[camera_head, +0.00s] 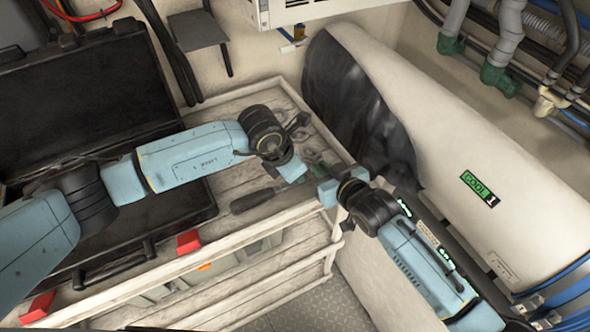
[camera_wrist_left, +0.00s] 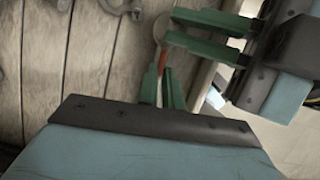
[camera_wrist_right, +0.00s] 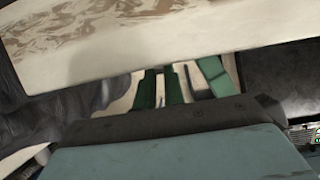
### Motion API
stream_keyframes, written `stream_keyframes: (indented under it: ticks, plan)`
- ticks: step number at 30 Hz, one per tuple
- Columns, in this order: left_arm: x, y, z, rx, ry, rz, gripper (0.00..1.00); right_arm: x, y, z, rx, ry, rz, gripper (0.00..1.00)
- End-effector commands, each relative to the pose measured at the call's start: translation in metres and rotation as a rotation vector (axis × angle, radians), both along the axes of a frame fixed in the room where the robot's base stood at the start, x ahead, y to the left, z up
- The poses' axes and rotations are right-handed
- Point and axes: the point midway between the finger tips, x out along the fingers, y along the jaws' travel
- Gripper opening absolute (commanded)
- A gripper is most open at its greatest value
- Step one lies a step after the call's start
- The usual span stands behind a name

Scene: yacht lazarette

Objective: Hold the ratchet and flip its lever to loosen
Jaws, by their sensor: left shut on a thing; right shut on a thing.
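The ratchet shows only in part in the left wrist view, as a rounded grey head (camera_wrist_left: 161,28) with a thin red lever (camera_wrist_left: 163,60). My left gripper (camera_wrist_left: 160,80) has its green fingers close together around the red piece; it also shows in the head view (camera_head: 291,170). My right gripper (camera_head: 322,186) comes from the right, and its green fingers (camera_wrist_left: 182,32) are shut at the grey head. A dark handle (camera_head: 254,202) lies just left of the grippers in the head view; I cannot tell whether it belongs to the ratchet.
The pale slatted bench top (camera_head: 217,215) carries wrenches near its back corner. A large open black case (camera_head: 85,95) fills the left. Pipes and hoses run along the upper right.

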Motion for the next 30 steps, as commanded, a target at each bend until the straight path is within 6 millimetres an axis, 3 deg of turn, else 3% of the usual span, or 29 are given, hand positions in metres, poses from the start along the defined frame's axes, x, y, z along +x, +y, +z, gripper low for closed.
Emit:
stream_keyframes:
  ticks: [15, 30]
  plan:
    - [-0.0069, -0.0069, 0.0002, -0.001, -0.001, 0.295, 0.0, 0.0001, -0.0002, 0.0, 0.0, 0.0, 0.0, 0.0]
    - [-0.0072, -0.0071, 0.0004, -0.001, -0.001, 0.342, 0.0, 0.0001, -0.0004, 0.0, 0.0, 0.0, -0.001, 0.0]
